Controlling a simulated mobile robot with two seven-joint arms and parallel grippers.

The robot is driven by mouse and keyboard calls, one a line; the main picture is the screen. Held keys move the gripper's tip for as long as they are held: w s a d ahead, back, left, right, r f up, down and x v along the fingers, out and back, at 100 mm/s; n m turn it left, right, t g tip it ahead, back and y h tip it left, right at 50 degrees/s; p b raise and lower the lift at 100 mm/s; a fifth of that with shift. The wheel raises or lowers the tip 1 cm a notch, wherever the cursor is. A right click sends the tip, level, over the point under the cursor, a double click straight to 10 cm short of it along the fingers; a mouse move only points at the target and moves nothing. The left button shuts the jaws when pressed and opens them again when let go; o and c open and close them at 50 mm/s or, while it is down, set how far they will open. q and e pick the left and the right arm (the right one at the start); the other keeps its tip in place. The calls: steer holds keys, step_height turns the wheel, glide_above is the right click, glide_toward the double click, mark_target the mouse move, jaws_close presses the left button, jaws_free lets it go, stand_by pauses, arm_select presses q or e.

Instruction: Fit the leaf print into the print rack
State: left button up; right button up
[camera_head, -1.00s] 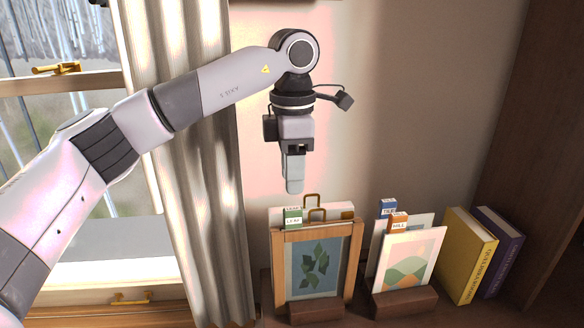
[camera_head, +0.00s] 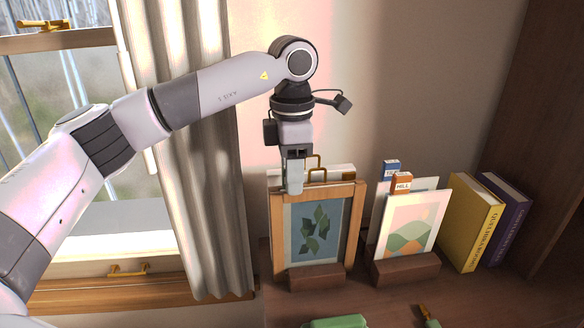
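The leaf print (camera_head: 318,232), dark green leaves on blue-grey, stands upright within a light wooden frame (camera_head: 354,225) in a dark wooden block (camera_head: 316,277). Which part is the print rack, I cannot tell. Behind its top edge is a white board with brass handles (camera_head: 317,163). My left gripper (camera_head: 293,188) points down at the top left edge of the frame, its fingers overlapping that edge. The fingers show side-on, so whether they are open, and whether they touch the print, I cannot tell. The green label tab there is hidden. My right gripper is not in view.
To the right, a hill print (camera_head: 410,225) and another sheet with label tabs stand in a second wooden block (camera_head: 405,268). Yellow (camera_head: 467,225) and purple (camera_head: 505,215) books stand further right. A green object (camera_head: 337,321) lies at the shelf's front. A curtain hangs left.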

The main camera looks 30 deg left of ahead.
arm_select(q)
jaws_close()
steer(key=shift+r+p, duration=2.4)
steer(key=shift+r, duration=0.6)
step_height(320, 180, up, 18)
steer(key=shift+f, duration=0.2)
stand_by(2.0)
stand_by(0.4)
steer(key=shift+r, duration=1.5)
